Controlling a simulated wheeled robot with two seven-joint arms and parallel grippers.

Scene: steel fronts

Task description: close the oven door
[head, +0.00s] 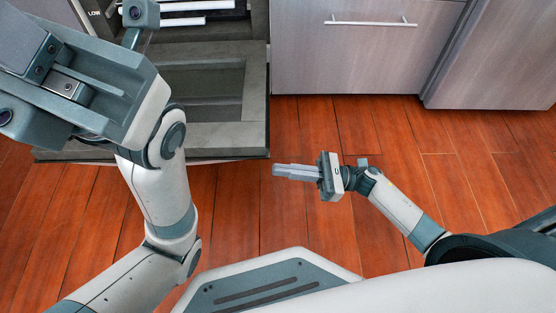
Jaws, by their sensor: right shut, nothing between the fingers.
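The oven door (256,112) is folded down and open in the head view, its dark grey inner face with a recessed window panel turned up. My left arm crosses in front of the door's left part and hides it. My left gripper (62,82) is large and close to the camera at the upper left, above the door; whether its fingers are open or shut does not show. My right gripper (290,171) is shut and empty, just right of the door's front right corner and apart from it, pointing left.
The oven's inside with light racks (190,20) shows at the top left. A grey drawer front (360,60) with a bar handle is right of the oven. A steel cabinet or appliance (500,60) stands further right. The wooden floor (400,125) in front is clear.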

